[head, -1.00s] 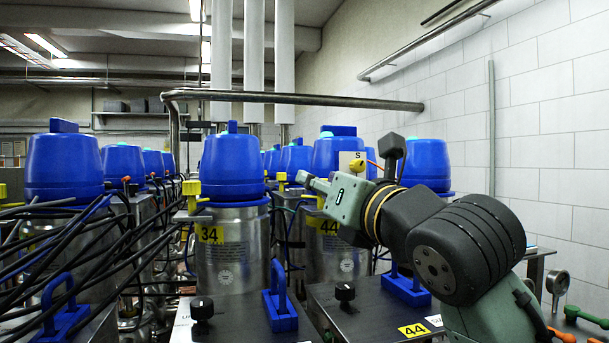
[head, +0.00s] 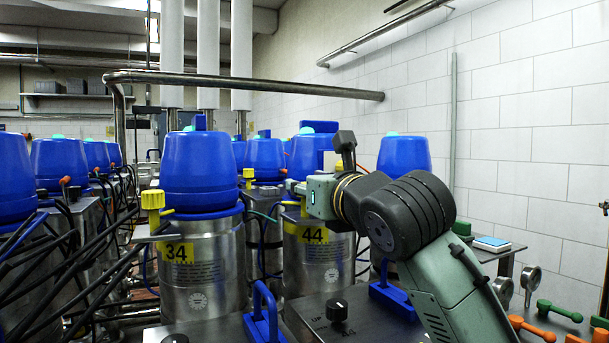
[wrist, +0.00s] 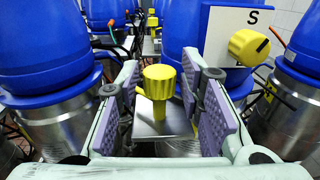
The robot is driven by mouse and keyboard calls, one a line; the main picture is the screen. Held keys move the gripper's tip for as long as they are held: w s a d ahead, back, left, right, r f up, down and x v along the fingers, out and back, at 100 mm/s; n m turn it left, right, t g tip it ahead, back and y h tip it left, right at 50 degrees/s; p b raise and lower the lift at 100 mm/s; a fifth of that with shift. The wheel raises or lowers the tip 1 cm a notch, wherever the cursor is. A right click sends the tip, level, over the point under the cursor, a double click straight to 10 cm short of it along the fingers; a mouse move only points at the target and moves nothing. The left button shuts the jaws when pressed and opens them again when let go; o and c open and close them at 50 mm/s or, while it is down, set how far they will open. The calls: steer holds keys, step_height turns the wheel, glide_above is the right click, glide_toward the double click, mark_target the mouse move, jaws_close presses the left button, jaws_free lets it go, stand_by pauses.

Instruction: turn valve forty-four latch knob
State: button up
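Valve forty-four is a steel cylinder with a yellow 44 label (head: 313,233) and a blue cap (head: 314,152), right of centre in the head view. In the wrist view a yellow latch knob (wrist: 160,78) stands upright on a small metal bracket (wrist: 160,122). My gripper (head: 293,187) is beside the valve at the height of its cap base. It is open, with its purple pads on both sides of the knob and gaps visible. In the head view my gripper hides this knob.
A second yellow knob (wrist: 248,47) on a white S plate (wrist: 228,30) is close to the right finger. Valve 34 (head: 200,265) stands to the left with its own yellow knob (head: 152,200).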

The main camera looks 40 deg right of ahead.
steer(key=shift+x, duration=1)
jaws_close()
